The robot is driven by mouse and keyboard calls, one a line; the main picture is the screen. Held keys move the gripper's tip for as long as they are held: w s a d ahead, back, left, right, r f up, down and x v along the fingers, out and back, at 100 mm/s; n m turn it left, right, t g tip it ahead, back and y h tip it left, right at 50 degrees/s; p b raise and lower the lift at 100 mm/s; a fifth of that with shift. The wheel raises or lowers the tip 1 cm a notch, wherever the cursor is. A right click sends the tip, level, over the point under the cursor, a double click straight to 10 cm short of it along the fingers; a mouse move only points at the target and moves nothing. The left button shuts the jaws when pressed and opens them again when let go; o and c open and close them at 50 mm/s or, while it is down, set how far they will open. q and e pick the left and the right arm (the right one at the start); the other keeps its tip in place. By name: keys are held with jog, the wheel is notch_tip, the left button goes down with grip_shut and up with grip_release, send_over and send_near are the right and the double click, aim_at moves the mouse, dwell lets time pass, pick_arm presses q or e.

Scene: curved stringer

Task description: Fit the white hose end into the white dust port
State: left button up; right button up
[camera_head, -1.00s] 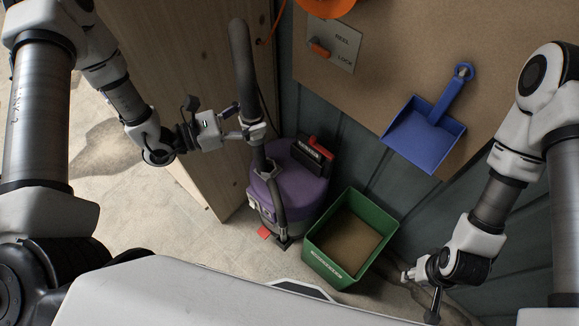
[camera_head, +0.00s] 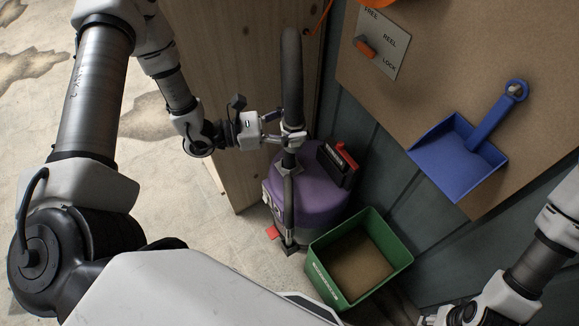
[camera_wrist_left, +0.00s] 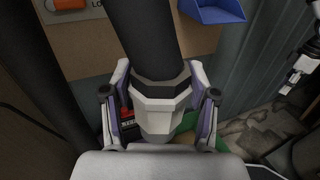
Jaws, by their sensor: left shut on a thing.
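The white hose end (camera_wrist_left: 160,108) is a pale faceted cuff on a thick dark hose (camera_head: 291,75). My left gripper (camera_head: 290,137) is shut around this cuff; its fingers show on both sides of it in the left wrist view (camera_wrist_left: 160,105). The hose stands nearly upright above the gripper in the head view, in front of a purple vacuum (camera_head: 312,198). I cannot make out the white dust port in either view. My right gripper (camera_head: 440,317) is partly cut off at the bottom right of the head view, and its jaws are unclear.
A green bin (camera_head: 396,252) stands right of the vacuum. A wooden panel (camera_head: 245,75) rises behind my left gripper. A blue dustpan (camera_head: 455,160) and a reel-lock plate (camera_head: 378,45) are on the brown board (camera_head: 415,75). Bare floor (camera_head: 45,150) lies at left.

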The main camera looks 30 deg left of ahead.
pick_arm(q)
jog(key=a+f+n+t+y+b, duration=0.1)
jog(key=a+f+y+b, duration=0.1)
jog(key=a+f+b, duration=0.6)
jog(key=a+f+n+t+y+b, duration=0.1)
jog(key=a+f+n+t+b, duration=0.15)
jog(key=f+b, duration=0.9)
jog(key=a+f+n+t+y+b, duration=0.1)
jog(key=a+f+y+b, duration=0.1)
jog(key=a+f+b, duration=0.6)
jog(key=w+d+f+b, duration=0.2)
jog(key=w+d+b, duration=0.1)
jog(key=w, duration=0.1)
jog(key=w+d+f+b, duration=0.2)
jog(key=w+d+b, duration=0.1)
jog(key=w+d, duration=0.1)
jog(key=w+d+f+b, duration=0.3)
jog(key=w+b, duration=0.1)
jog(key=w, duration=0.1)
jog(key=shift+d+f, duration=0.1)
jog(key=shift+d, duration=0.2)
jog(key=shift+f, duration=0.4)
jog(key=o, duration=1.3)
jog(key=shift+c, duration=0.2)
pick_arm(e)
notch_tip(320, 180, down, 41)
